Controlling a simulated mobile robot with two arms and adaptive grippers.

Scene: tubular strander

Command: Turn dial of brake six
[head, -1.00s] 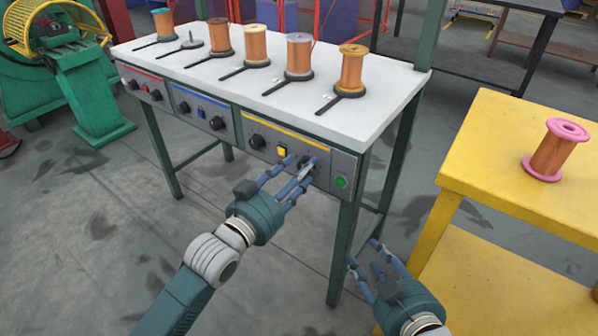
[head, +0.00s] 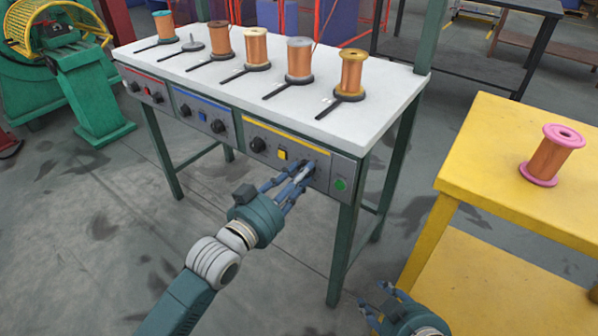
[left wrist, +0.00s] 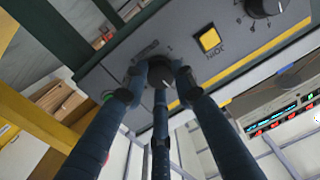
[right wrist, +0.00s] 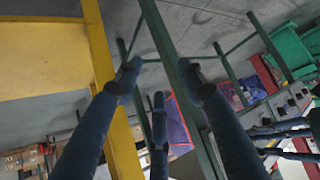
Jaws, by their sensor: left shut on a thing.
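The control panel (head: 262,137) with the yellow stripe is at the right end of the white bench's front. Its right-hand dial is mostly hidden behind my left gripper (head: 300,174) in the head view. In the left wrist view this black dial (left wrist: 164,73) sits between the fingertips of my left gripper (left wrist: 158,82), which are shut on it. The panel's other dial (head: 257,145) is free, left of the yellow button (head: 282,154). My right gripper (head: 378,302) is low between the bench and the yellow table; its fingers are apart and empty in the right wrist view (right wrist: 162,80).
A green button (head: 341,184) is right of the held dial. The white bench top (head: 375,105) carries several copper spools and one holder without a spool. The yellow table (head: 490,150) with a pink-flanged spool (head: 551,157) stands at the right.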

